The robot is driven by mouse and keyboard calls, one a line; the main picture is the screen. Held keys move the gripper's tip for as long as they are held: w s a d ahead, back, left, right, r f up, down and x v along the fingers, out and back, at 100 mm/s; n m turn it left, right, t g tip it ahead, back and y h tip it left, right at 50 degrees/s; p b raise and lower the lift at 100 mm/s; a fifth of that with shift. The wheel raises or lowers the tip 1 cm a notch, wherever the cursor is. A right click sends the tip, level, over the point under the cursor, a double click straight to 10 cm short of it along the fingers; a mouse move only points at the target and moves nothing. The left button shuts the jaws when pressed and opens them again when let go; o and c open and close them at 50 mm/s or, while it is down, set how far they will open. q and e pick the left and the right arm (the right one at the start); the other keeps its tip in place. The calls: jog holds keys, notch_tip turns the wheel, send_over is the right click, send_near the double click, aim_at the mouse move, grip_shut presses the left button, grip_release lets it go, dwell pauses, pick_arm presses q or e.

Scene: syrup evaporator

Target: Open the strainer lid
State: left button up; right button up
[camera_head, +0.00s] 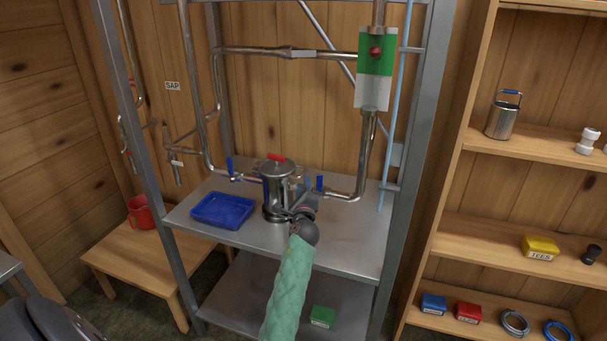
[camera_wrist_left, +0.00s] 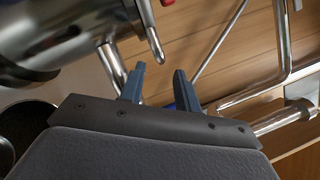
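The strainer (camera_head: 277,190) is a shiny metal pot on the upper grey metal shelf, with pipes joining it from both sides. Its round lid (camera_head: 286,168) has a red handle (camera_head: 276,157) and looks shut. My left gripper (camera_head: 301,187) is at the right side of the strainer, below lid height. In the left wrist view, its two blue-grey fingers (camera_wrist_left: 158,84) are apart with nothing between them. The strainer body (camera_wrist_left: 70,35) fills the upper left there, and a curved metal rod (camera_wrist_left: 150,32) lies just beyond the fingers. My right gripper is not in view.
Blue valve handles (camera_head: 230,166) (camera_head: 320,183) flank the strainer. A blue tray (camera_head: 223,210) lies to its left. Pipes and a green-white panel (camera_head: 375,70) stand behind. A red mug (camera_head: 141,212) is on a wooden bench. Wooden shelves with boxes stand at right.

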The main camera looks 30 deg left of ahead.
aim_at(303, 173)
pick_arm(q)
jog(key=shift+p+x, duration=0.8)
jog(key=shift+x, duration=2)
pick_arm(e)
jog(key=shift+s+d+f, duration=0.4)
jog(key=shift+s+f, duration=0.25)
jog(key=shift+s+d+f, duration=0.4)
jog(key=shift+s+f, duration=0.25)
pick_arm(q)
jog(key=shift+a, duration=0.1)
grip_shut()
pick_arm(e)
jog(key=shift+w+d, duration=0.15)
